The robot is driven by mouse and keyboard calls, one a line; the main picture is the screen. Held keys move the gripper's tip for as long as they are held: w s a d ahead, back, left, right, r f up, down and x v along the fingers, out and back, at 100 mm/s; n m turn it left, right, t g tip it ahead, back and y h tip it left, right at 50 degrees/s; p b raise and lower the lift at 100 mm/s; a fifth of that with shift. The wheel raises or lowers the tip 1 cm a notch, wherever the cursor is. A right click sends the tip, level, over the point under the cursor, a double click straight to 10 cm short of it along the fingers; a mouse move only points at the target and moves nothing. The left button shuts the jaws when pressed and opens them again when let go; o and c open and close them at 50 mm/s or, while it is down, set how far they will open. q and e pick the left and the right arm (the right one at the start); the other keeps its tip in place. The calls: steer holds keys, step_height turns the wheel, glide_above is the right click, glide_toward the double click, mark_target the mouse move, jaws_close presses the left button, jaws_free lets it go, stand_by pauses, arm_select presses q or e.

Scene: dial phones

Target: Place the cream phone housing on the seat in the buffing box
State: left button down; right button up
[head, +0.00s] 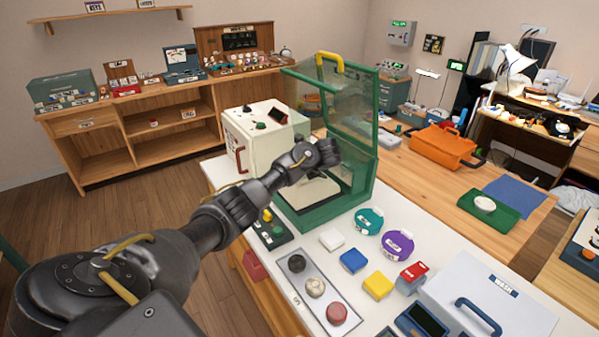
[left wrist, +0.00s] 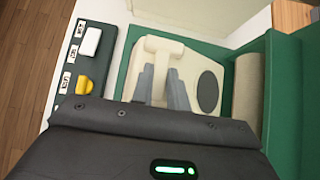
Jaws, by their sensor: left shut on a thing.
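The buffing box (head: 318,216) is green with a clear hood (head: 347,95), which stands raised with a yellow handle on top. My left arm reaches over the box, and its hand hides much of the inside. In the left wrist view, my left gripper (left wrist: 161,90) is shut on a raised part of the cream phone housing (left wrist: 188,68). The housing has a dark oval on its right side and is inside the box's green walls. The seat is hidden, so I cannot tell whether the housing touches it. My right gripper is not in view.
A beige roller (left wrist: 248,88) lies close to the housing's right. A switch panel (left wrist: 83,60) sits along the box's left side. On the white table, a cream machine (head: 262,138) stands behind the box. A grey tray (head: 315,292) and several coloured pieces lie in front.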

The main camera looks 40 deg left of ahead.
arm_select(q)
steer(key=shift+f, duration=0.2)
steer(key=c, duration=1.4)
jaws_free()
steer(key=shift+o, duration=0.2)
steer(key=v, duration=0.4)
steer(key=shift+d+r+b, duration=0.2)
steer(key=shift+d+b, duration=0.1)
steer(key=d, duration=0.2)
steer(key=s+d+b, duration=0.1)
steer(key=d, duration=0.1)
steer(key=shift+s, duration=0.2)
steer(key=s+d+p, duration=0.2)
steer(key=d+p, duration=0.3)
steer(key=d, duration=0.2)
steer(key=shift+s+d, duration=0.15)
steer(key=shift+d, duration=0.2)
steer(key=shift+r, duration=0.2)
